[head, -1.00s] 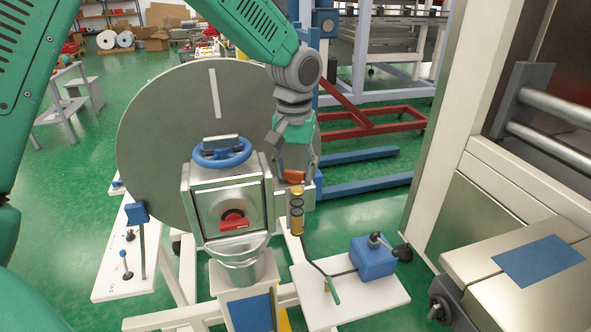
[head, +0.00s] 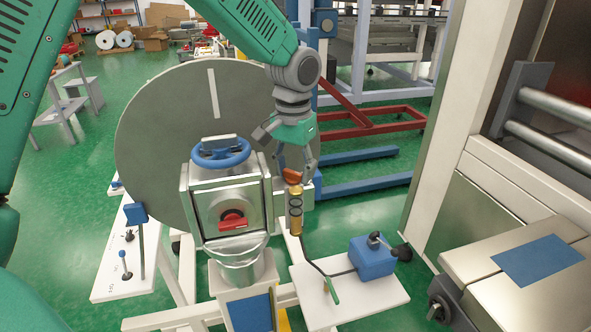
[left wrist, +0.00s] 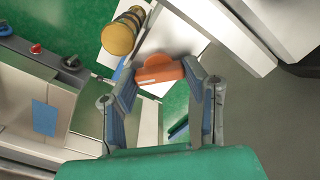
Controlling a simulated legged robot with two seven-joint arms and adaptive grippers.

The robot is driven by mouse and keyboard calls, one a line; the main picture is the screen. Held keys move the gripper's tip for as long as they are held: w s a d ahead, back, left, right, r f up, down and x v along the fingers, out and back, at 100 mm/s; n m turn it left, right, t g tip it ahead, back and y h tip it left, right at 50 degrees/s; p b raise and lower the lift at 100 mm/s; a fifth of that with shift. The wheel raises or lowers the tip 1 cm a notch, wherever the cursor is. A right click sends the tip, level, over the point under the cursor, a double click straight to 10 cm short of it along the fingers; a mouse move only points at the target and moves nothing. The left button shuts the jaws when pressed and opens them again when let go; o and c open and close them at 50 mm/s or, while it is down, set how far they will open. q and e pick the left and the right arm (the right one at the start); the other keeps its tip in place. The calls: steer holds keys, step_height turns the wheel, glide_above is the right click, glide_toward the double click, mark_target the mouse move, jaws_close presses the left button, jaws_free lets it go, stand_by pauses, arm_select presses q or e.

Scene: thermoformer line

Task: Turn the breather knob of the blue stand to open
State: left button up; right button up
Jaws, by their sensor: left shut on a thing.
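My left gripper (head: 293,175) comes down from the top in the head view, right of the blue handwheel. Its fingers are closed around an orange knob (head: 292,177), just above a brass cylinder. In the left wrist view the orange knob (left wrist: 160,72) sits between the two fingertips of the left gripper (left wrist: 166,75), and its raised rib faces the camera. The fingers partly cover the knob, and I cannot make out its open mark. How the knob joins the stand is hidden. My right gripper is not in view.
A metal housing (head: 184,205) with a blue handwheel (head: 221,153) and a red lever (head: 232,221) stands close left. The brass cylinder (head: 296,217) is just below. A white shelf (head: 330,310) carries a blue box (head: 372,258). A large grey disc (head: 150,130) stands behind.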

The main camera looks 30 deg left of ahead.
mark_target(293, 171)
arm_select(q)
steer(key=shift+r, duration=0.15)
steer(key=o, duration=0.9)
steer(key=shift+c, duration=0.2)
steer(key=shift+s, duration=0.1)
steer(key=shift+r, duration=0.4)
step_height(293, 171, up, 11)
